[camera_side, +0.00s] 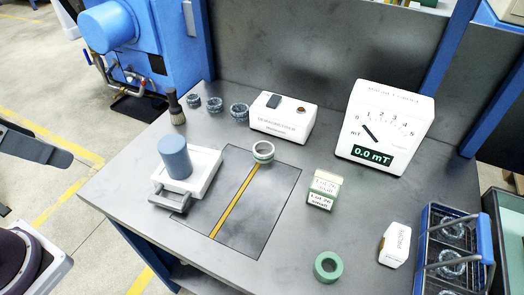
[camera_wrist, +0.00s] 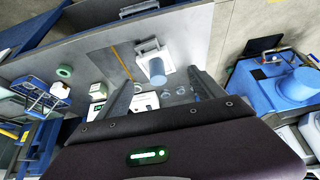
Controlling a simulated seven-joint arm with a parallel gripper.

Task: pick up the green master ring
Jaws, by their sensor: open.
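A solid green ring (camera_side: 328,266) lies flat near the front edge of the grey table, right of the dark mat. It also shows in the wrist view (camera_wrist: 65,71) at the left, well away from my fingers. A second ring (camera_side: 263,151), pale with a green band, sits at the far end of the yellow line on the mat. My gripper (camera_wrist: 162,76) is open and empty, with its two dark fingers spread above the table area.
A blue cylinder (camera_side: 175,157) stands on a white fixture. Behind are a white demagnetiser box (camera_side: 284,118), a meter (camera_side: 386,125) reading 0.0 mT, and dark rings (camera_side: 239,112). A label block (camera_side: 323,190), white probe box (camera_side: 395,244) and blue crate (camera_side: 426,215) surround the green ring's side.

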